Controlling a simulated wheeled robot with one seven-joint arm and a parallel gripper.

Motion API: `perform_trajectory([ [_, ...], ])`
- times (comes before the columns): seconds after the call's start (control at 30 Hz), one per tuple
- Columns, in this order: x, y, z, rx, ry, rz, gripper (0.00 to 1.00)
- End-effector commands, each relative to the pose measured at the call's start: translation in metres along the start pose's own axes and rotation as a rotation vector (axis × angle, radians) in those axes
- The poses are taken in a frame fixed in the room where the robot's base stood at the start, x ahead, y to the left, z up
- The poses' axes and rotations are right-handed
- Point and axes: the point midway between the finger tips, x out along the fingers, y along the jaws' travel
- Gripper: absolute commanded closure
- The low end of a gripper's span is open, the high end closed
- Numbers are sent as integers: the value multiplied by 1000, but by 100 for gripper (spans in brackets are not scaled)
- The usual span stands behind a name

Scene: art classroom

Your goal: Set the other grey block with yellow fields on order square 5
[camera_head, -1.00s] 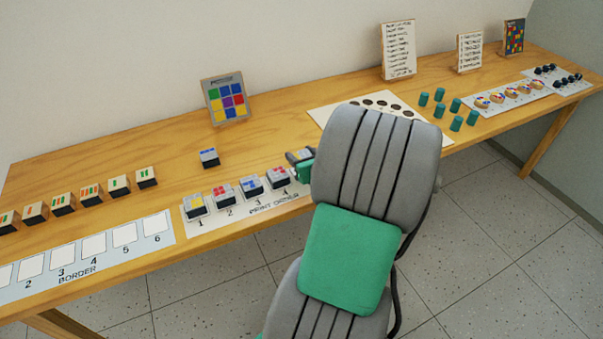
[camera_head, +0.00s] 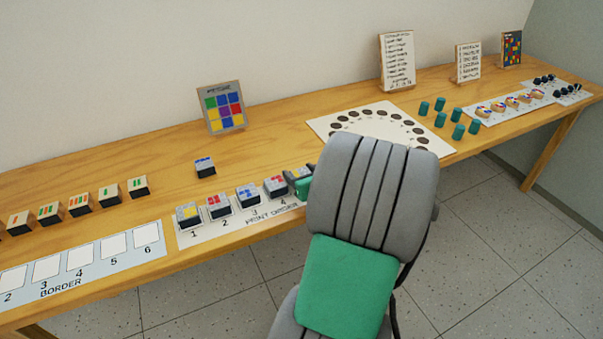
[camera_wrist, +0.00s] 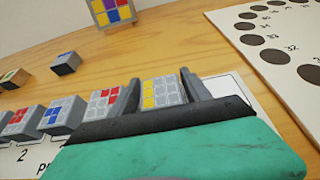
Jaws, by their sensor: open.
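A grey block with yellow fields (camera_wrist: 162,92) stands between the two fingers of my gripper (camera_wrist: 160,95) in the wrist view, at the fifth place of the print order strip (camera_head: 228,231). My gripper is open around it, and a narrow gap shows at its left side. The block's lower part and the square under it are hidden by my gripper. Another grey block with yellow fields (camera_head: 188,216) sits on square 1. In the head view my gripper (camera_head: 299,181) is at the right of the row, partly hidden by my arm.
Blocks with red (camera_head: 217,206), blue (camera_head: 248,196) and red fields (camera_head: 275,186) fill squares 2 to 4. A blank square (camera_wrist: 226,88) lies right of my gripper. A loose blue-field block (camera_head: 205,167) stands behind the row. A card with dark circles (camera_head: 390,122) lies to the right.

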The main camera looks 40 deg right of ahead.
Motion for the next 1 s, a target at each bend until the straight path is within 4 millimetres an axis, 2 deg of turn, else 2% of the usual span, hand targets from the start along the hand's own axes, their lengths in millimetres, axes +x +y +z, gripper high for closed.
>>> perform_trajectory([
  [0.07,-3,0,3,-1,0,-1,44],
  [0.17,-19,-2,4,1,0,-6,44],
  [0.4,-83,-3,6,3,-2,-10,44],
  [0.53,-108,-2,4,3,-1,-7,44],
  [0.7,-121,0,3,1,0,-2,44],
  [1.0,-121,0,2,-1,0,0,44],
])
